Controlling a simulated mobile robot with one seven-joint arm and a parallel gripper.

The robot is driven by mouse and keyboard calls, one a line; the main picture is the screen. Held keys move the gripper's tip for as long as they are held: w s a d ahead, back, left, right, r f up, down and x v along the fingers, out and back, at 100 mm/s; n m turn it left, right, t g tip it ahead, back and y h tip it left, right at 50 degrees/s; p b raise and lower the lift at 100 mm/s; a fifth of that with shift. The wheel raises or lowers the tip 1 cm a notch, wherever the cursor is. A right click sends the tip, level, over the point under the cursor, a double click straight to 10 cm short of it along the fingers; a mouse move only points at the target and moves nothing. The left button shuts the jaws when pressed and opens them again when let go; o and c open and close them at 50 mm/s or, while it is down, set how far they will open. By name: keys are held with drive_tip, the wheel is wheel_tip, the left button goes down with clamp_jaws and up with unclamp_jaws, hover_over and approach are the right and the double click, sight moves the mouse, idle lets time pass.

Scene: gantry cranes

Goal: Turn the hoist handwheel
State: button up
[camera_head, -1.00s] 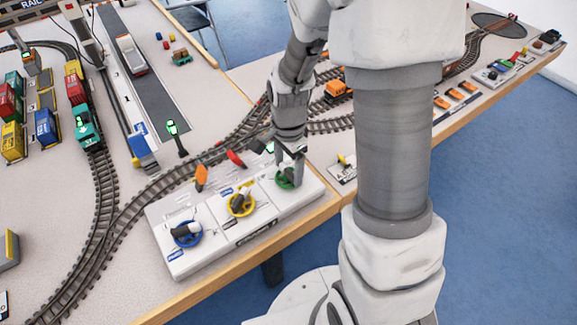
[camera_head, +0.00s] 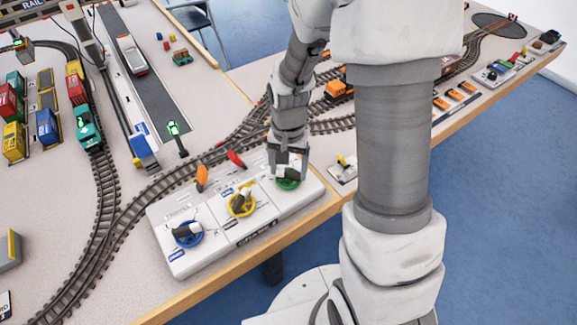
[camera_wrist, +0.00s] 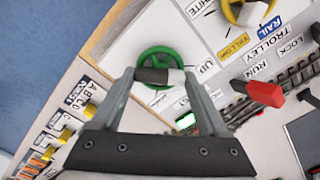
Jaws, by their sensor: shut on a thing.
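The green handwheel (camera_head: 288,185) sits at the right end of the white control box (camera_head: 215,245). In the wrist view the green handwheel (camera_wrist: 158,56) has a dark and white grip bar across its middle, and an "UP" label lies beside its rim. I take it for the hoist wheel; no "hoist" label is readable. My gripper (camera_head: 288,174) reaches down onto this wheel. In the wrist view my gripper (camera_wrist: 159,77) has its fingers at either end of the grip bar, shut on it. The far side of the wheel is partly hidden in the head view.
A yellow handwheel (camera_head: 242,203) and a blue handwheel (camera_head: 188,234) stand to the left on the same box. An orange lever (camera_head: 201,178) and a red lever (camera_head: 236,159) stand behind them. Model track (camera_head: 140,200) runs close behind the box.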

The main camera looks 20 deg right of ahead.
sight(288, 170)
drive_tip(key=shift+n, duration=0.7)
drive_tip(key=o, duration=1.2)
drive_tip(key=shift+o, duration=0.2)
drive_tip(key=shift+r, duration=0.1)
wheel_tip(288, 170, up, 17)
drive_tip(key=p, duration=0.3)
drive_tip(key=shift+r+p, duration=0.15)
drive_tip(key=shift+p, duration=0.2)
